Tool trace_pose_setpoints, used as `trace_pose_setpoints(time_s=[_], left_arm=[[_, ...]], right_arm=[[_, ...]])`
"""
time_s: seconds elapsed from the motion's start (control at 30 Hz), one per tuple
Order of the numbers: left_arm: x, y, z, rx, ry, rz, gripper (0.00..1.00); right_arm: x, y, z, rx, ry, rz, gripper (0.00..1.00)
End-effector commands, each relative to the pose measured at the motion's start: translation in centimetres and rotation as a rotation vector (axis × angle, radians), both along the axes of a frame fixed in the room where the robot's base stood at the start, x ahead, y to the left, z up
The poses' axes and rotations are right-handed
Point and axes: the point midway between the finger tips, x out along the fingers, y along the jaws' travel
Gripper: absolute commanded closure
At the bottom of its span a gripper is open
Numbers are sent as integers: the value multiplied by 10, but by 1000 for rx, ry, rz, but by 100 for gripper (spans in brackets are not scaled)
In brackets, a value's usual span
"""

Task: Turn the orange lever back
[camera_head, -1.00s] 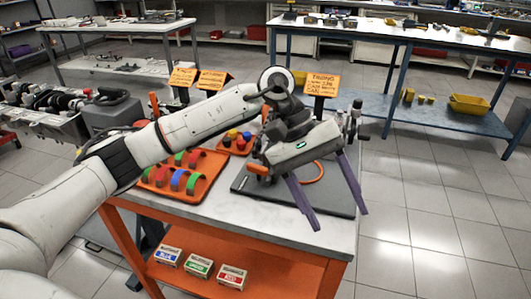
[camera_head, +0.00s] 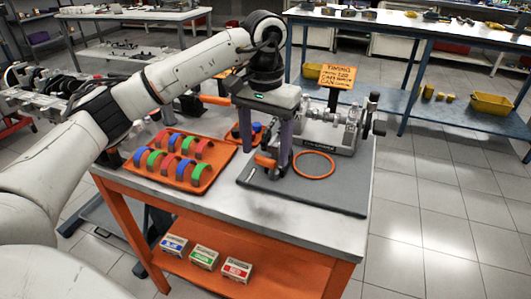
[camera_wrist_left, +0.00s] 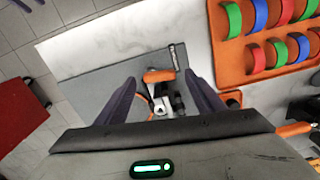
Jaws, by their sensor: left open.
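My left gripper is open, pointing down, and hides part of the fixture. My right gripper is not in view.
An orange tray (camera_head: 200,178) of coloured half rings stands left of the mat (camera_head: 330,190). A flat orange ring (camera_head: 314,165) lies on the mat. A second orange handle (camera_head: 215,100) is left of my gripper. A sign (camera_head: 331,72) stands behind. The front table edge is clear.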

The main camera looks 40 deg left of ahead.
Motion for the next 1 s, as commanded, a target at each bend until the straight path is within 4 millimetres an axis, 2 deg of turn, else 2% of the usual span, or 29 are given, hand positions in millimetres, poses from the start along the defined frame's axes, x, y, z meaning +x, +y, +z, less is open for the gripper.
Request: trace_pose_setpoints(time_s=[0.13, 0.43, 0.47, 0.7, 1.0], left_arm=[[0, 0, -13, 0, 1, -1, 38], [0, -1, -16, -1, 0, -1, 38], [0, -1, -16, -1, 0, -1, 39], [0, -1, -16, -1, 0, -1, 79], [-1, -1, -15, -1, 0, 35, 79]], right_arm=[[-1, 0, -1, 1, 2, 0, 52], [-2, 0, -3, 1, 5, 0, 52], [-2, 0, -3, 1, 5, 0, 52], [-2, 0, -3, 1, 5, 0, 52], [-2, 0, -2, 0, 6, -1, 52]])
